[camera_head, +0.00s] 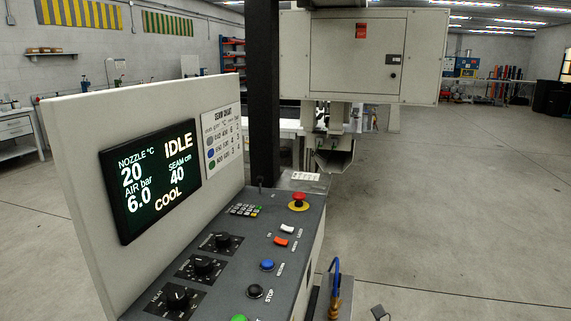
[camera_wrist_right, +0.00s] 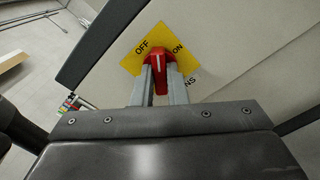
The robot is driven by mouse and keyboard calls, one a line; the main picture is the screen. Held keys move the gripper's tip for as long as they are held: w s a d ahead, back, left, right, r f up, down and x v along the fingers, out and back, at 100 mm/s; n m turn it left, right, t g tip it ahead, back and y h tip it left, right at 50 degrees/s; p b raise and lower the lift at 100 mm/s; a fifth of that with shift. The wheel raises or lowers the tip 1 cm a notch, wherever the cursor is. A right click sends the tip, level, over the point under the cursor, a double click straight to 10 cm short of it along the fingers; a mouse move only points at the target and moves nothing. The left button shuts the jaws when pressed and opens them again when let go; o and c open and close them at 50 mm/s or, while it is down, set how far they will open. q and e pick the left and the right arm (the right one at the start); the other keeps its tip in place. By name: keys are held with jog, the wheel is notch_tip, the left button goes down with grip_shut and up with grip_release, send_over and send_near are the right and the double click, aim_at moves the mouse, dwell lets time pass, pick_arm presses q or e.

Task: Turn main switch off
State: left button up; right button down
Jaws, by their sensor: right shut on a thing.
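The main switch is a red rotary handle (camera_wrist_right: 156,60) with a white line, on a yellow plate (camera_wrist_right: 130,64) marked OFF at upper left and ON at upper right. In the right wrist view, the handle sits between the two grey fingers of my right gripper (camera_wrist_right: 157,72), which is shut on it. The white line runs nearly upright in the picture, between the two words. The fingers hide the handle's sides and part of the plate. The switch does not show clearly in the head view. My left gripper is not in view.
The console (camera_head: 225,262) has knobs, buttons and a red emergency stop (camera_head: 298,201). Its display (camera_head: 150,180) reads IDLE, COOL, nozzle 20, air 6.0 and seam 40. A dark post (camera_head: 263,95) and a grey cabinet (camera_head: 340,60) stand behind. Floor to the right is open.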

pick_arm(q)
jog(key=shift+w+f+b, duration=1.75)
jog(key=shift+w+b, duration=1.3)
jog(key=shift+b, duration=1.5)
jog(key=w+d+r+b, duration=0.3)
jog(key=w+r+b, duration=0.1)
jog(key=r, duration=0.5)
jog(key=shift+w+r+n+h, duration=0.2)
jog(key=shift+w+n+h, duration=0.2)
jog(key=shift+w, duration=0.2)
pick_arm(e)
jog(key=shift+n, duration=4.4)
